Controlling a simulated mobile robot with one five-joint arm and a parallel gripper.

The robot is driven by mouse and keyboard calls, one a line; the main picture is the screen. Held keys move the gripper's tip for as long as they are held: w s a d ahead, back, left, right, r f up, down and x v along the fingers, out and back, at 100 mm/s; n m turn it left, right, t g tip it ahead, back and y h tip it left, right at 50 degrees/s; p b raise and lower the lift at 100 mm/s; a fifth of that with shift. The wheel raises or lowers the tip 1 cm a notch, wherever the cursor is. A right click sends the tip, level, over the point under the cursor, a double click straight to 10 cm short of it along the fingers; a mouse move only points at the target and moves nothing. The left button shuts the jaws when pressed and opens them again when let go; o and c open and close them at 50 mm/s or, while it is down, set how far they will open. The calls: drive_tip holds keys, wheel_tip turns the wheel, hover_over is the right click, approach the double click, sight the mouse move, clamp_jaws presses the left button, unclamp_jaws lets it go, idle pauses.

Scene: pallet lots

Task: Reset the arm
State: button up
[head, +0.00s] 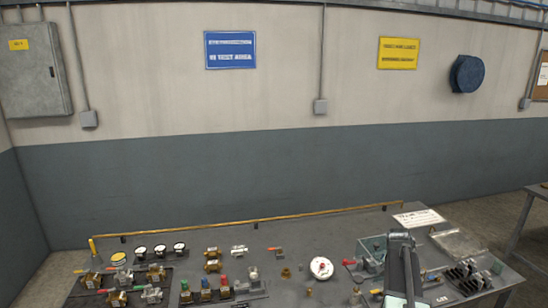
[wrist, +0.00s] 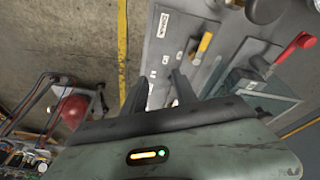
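My arm (head: 400,268) rises at the lower right of the head view, over the right part of the grey workbench (head: 330,235). The fingertips cannot be made out there. In the wrist view my gripper (wrist: 158,82) shows two dark fingers spread apart, with bare grey surface visible between them. It is open and holds nothing. The fingers point toward a grey panel or bench edge (wrist: 165,60) carrying small white labels. A yellow-handled lever (wrist: 204,44) is just right of the fingers, apart from them.
A red handle (wrist: 300,44) stands farther right in the wrist view, and a red rounded object (wrist: 72,110) at left. The bench holds valves, gauges (head: 160,250), a white round dial (head: 321,267) and a grey box (head: 372,252).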

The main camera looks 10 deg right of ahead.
drive_tip(key=s+a+n+y, duration=0.1)
drive_tip(key=a+n, duration=0.3)
drive_tip(key=a, duration=1)
drive_tip(key=s+a+f+n+y, duration=0.1)
drive_tip(key=a+n, duration=0.3)
drive_tip(key=a, duration=1)
drive_tip(key=s+a+n+y, duration=0.1)
drive_tip(key=a+n, duration=0.4)
drive_tip(key=a, duration=1)
drive_tip(key=shift+s+f+g, duration=0.2)
drive_tip(key=shift+s+g, duration=0.1)
drive_tip(key=shift+s, duration=0.55)
drive_tip(key=shift+a, duration=0.1)
